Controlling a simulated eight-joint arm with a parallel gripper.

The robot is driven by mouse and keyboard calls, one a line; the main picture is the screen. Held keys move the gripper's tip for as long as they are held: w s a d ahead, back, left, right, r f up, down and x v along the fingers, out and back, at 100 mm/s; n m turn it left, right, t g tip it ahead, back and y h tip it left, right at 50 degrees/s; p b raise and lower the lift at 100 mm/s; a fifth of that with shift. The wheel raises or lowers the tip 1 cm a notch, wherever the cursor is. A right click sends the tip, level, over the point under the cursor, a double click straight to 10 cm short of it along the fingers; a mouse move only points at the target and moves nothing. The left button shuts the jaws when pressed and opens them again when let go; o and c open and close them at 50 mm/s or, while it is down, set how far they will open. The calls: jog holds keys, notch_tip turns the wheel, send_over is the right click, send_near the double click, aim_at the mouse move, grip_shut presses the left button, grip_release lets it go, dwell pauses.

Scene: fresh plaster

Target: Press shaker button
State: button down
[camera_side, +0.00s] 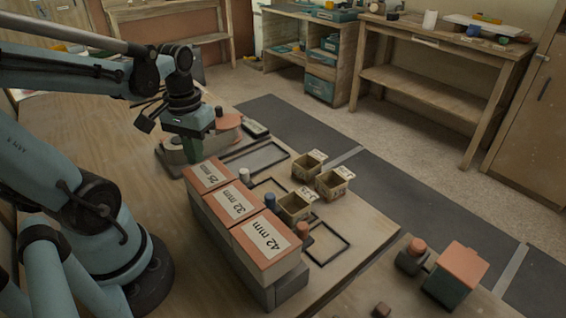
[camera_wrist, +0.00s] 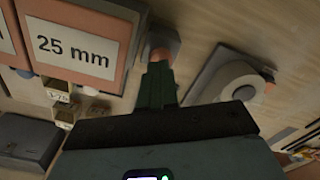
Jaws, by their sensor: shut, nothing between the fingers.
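My gripper (camera_side: 194,150) points down over the far end of the table, just beyond the box labelled 25 mm (camera_side: 208,174). Its dark green fingers are shut and empty. In the wrist view the fingertips (camera_wrist: 159,68) lie in front of an orange, rounded button (camera_wrist: 160,46) on a grey block, beside the 25 mm box (camera_wrist: 75,45). The fingers hide part of the button, and I cannot tell whether they touch it. A grey unit with a white round part (camera_wrist: 236,80) lies to the right. No label marks the shaker itself.
Boxes labelled 32 mm (camera_side: 237,203) and 42 mm (camera_side: 268,239) continue the row. Small open bins (camera_side: 294,207) stand to its right, with white (camera_side: 244,175) and blue (camera_side: 270,200) knobs between. An orange-topped dark box (camera_side: 459,267) stands at front right.

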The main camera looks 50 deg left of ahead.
jog(key=shift+f, duration=0.1)
dwell(0.5)
jog(key=shift+f, duration=1.2)
jog(key=shift+r, duration=1.3)
jog(key=shift+r, duration=3)
